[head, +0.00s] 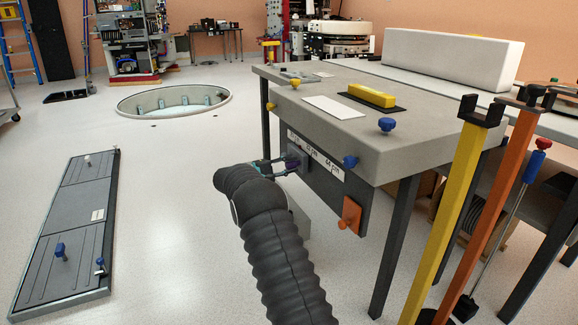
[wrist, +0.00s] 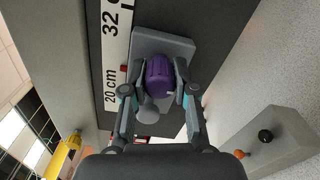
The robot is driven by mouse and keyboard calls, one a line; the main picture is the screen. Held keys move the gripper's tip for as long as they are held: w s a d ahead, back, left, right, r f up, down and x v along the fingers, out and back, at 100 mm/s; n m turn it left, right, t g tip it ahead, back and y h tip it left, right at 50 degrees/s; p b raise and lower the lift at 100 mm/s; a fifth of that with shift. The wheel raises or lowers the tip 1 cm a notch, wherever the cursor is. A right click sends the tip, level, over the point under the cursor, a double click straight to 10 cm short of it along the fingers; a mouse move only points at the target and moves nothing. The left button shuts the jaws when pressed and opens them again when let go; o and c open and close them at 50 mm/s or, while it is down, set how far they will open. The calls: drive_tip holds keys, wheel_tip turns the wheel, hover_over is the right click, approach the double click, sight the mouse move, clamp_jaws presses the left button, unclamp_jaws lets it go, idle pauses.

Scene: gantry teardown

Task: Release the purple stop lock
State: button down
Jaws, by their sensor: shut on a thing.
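The purple stop lock (wrist: 158,76) is a ribbed purple knob on a grey block (wrist: 165,45) in the wrist view. My gripper (wrist: 157,88) is shut on it, with one finger on each side. A grey rounded piece (wrist: 148,112) shows just below the knob, between the fingers. In the head view my gripper (head: 276,166) is at the dark panel under the grey table, and the purple knob is hidden there. The grey block sits against a white scale strip (wrist: 117,50) marked 20 cm and 32 cm.
The grey table (head: 365,132) overhangs the panel, with a yellow block (head: 371,95) and blue knobs (head: 387,124) on it. An orange plate (head: 350,214) hangs on the panel's right. Yellow (head: 450,200) and orange (head: 490,200) posts stand at right. Floor at left is open around a flat panel (head: 82,205).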

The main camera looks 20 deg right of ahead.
drive_tip(key=c, duration=0.9)
unclamp_jaws()
drive_tip(key=a, duration=1.2)
drive_tip(key=shift+s, duration=0.2)
